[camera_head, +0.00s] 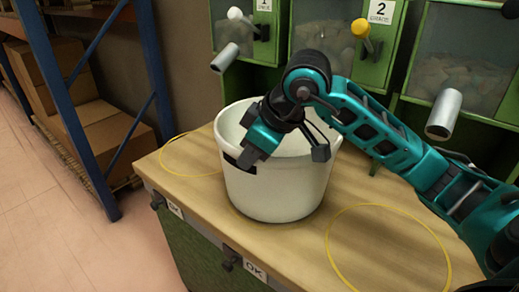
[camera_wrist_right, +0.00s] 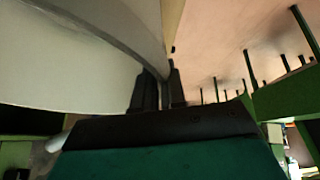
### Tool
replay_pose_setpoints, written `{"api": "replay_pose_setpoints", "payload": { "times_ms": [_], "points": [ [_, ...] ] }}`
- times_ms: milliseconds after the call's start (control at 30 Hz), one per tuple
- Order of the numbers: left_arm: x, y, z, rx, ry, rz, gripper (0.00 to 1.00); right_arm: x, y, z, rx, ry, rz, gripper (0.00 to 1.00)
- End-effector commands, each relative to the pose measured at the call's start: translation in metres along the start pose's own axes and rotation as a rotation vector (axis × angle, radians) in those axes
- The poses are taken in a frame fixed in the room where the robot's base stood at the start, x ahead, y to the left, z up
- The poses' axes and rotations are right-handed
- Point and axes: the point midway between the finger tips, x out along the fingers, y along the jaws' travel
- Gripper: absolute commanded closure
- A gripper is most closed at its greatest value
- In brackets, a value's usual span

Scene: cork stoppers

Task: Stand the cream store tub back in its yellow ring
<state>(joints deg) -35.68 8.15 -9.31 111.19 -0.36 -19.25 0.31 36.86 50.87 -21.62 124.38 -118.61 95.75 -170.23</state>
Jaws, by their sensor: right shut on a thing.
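The cream tub (camera_head: 277,195) is upright over the wooden bench top, between two yellow rings. The left ring (camera_head: 172,173) is partly behind the tub; the right ring (camera_head: 330,243) lies empty. A faint yellowish line shows near the tub's base; I cannot tell if the base touches the wood. My right gripper (camera_head: 247,160) is shut on the tub's rim at its left front. In the right wrist view, the fingers (camera_wrist_right: 161,88) close on the edge of the pale tub wall (camera_wrist_right: 60,62). My left gripper is not in view.
Green bins (camera_head: 385,75) with clear fronts and protruding spouts stand behind the bench (camera_head: 395,215). A blue rack (camera_head: 62,95) with cardboard boxes (camera_head: 118,140) is at the left. Tiled floor lies open at the lower left.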

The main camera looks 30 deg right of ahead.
Motion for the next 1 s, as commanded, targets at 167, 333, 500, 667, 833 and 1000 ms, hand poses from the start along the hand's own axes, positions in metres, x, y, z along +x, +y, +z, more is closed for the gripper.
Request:
{"api": "replay_pose_setpoints", "payload": {
  "times_ms": [167,333,500,667,833,1000],
  "points": [
    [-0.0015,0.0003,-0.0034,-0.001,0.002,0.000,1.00,0.0065,0.0015,-0.0017,-0.007,0.003,-0.003,1.00],
    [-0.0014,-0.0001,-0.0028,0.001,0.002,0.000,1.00,0.0070,0.0022,-0.0017,-0.008,0.004,-0.001,1.00],
    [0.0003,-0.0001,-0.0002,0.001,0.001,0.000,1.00,0.0091,0.0019,-0.0004,-0.009,0.004,-0.001,1.00],
    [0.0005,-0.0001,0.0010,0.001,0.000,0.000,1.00,0.0099,0.0011,0.0002,-0.008,0.001,-0.004,0.81],
    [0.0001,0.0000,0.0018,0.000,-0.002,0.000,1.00,0.0098,0.0011,0.0002,-0.008,0.001,-0.004,0.64],
    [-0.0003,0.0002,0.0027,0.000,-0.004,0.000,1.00,0.0098,0.0011,0.0002,-0.008,0.001,-0.004,0.64]
  ]
}}
